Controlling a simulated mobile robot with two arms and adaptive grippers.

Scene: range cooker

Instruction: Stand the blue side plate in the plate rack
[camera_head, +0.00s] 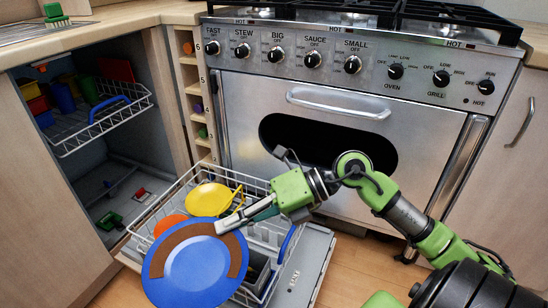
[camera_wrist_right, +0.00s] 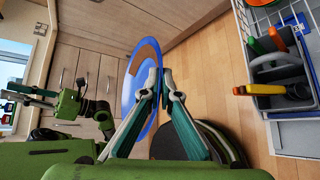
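The blue side plate (camera_head: 195,272) has a lighter blue centre and a brown band along its upper part. My right gripper (camera_head: 232,222) is shut on its rim and holds it in front of the pulled-out lower wire rack (camera_head: 262,186). In the right wrist view the plate (camera_wrist_right: 128,85) appears nearly edge-on between the fingertips (camera_wrist_right: 160,85). A yellow plate (camera_head: 208,199) and an orange round item (camera_head: 170,224) are in the lower rack. A wire rack (camera_head: 18,33) lies on the worktop at far left; I cannot tell whether it is the plate rack. My left gripper (camera_wrist_right: 30,93) shows small in the wrist view.
An upper wire rack (camera_head: 92,127) with cups and a red item sits inside the open dishwasher. A grey basket (camera_wrist_right: 280,75) holds cutlery. The range cooker (camera_head: 340,90) stands behind my right arm. A green brush (camera_head: 55,12) is on the worktop. Wooden floor shows at front right.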

